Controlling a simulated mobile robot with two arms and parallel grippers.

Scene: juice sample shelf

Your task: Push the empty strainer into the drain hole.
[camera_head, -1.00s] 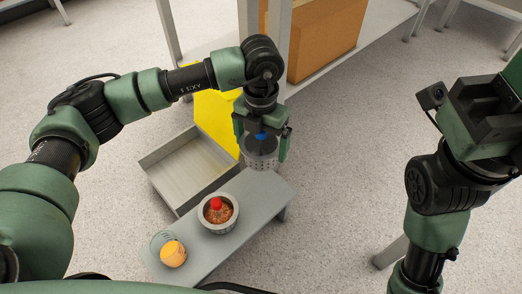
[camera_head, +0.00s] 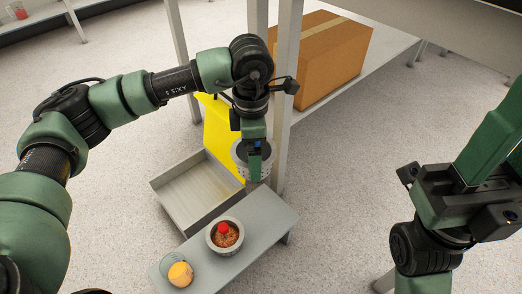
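My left gripper (camera_head: 256,150) points down beyond the far end of the low grey bench. A grey perforated strainer (camera_head: 240,152) is at its fingers. One green finger overlaps the strainer's near side, and the gripper appears closed on it. The contents of the strainer are hard to make out. I cannot make out a drain hole. My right gripper (camera_head: 475,200) is at the right, away from the bench; its fingertips are not clear.
The grey bench (camera_head: 265,212) holds a metal bowl (camera_head: 212,246) with brownish bits and a red item, and a glass (camera_head: 180,275) with orange contents. A metal open tray (camera_head: 190,195), a yellow panel (camera_head: 222,138) and a shelf post (camera_head: 287,90) stand close to the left gripper.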

